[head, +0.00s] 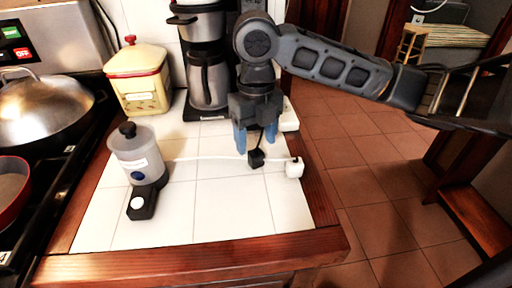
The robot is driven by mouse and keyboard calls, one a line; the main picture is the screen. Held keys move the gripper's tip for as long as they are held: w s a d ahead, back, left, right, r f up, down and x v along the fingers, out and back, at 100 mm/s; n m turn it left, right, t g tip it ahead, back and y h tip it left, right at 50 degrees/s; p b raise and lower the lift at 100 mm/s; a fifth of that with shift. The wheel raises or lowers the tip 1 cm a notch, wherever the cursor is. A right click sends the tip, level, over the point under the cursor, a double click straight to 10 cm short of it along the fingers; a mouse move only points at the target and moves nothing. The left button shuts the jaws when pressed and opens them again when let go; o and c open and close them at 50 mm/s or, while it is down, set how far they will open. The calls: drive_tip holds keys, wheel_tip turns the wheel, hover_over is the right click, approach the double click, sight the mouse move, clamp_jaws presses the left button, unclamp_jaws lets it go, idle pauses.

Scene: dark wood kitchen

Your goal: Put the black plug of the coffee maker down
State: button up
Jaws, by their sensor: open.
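The black plug (256,158) is a small dark block on the white tiled counter, right of its middle. It sits just below my gripper (256,139), close to a white cable. My gripper points down with its two blue fingers apart, one on either side above the plug. Whether a finger touches the plug cannot be told. The coffee maker (207,75), black and silver with a steel jug, stands at the back of the counter, left of my gripper and partly hidden by my arm.
A white socket block (294,168) on the cable lies right of the plug. A grinder-like jar (135,160) with a black base stands at the left. A cream and red tin (139,78) is behind it. The stove with a wok (45,108) is far left. The front tiles (232,208) are clear.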

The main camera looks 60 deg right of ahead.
sight(257, 152)
wheel_tip(257, 152, up, 8)
drive_tip(key=shift+r, duration=0.15)
drive_tip(key=shift+s, duration=0.1)
idle(0.6)
